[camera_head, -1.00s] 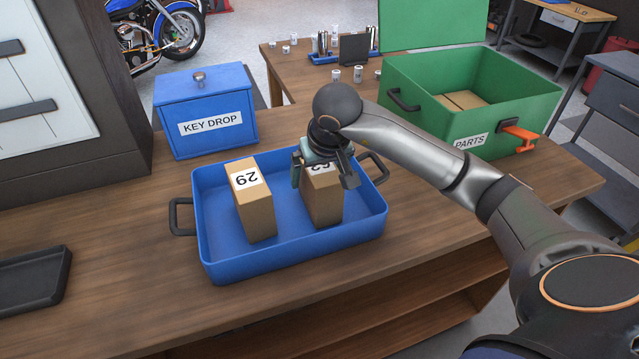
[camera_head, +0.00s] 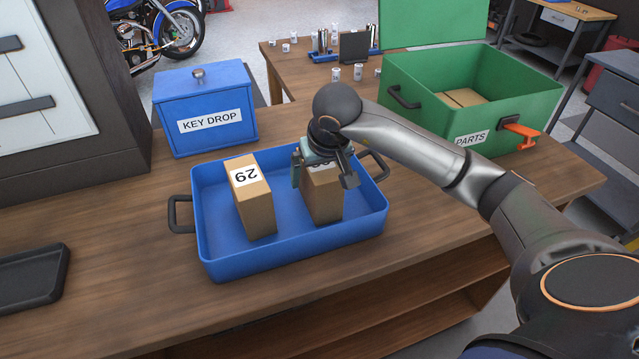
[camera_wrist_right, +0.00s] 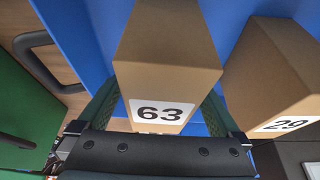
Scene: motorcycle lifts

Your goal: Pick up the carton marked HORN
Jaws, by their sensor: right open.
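Two tan cartons stand upright in the blue tray (camera_head: 290,252). The left carton (camera_head: 255,208) bears the label 29 and also shows in the right wrist view (camera_wrist_right: 268,75). The right carton (camera_head: 324,205) bears the label 63, as read in the right wrist view (camera_wrist_right: 165,50). I read HORN on neither. My right gripper (camera_head: 322,176) is open at the top of the 63 carton, with its fingers on either side of it. I cannot tell whether they touch it. The gripper partly hides that carton's label in the head view. My left gripper is not in view.
A blue KEY DROP box (camera_head: 205,110) stands behind the tray. A green PARTS box (camera_head: 530,95) at the right holds tan cartons (camera_head: 464,97) whose markings I cannot read. A black tray (camera_head: 32,278) lies at the left. The bench front is clear.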

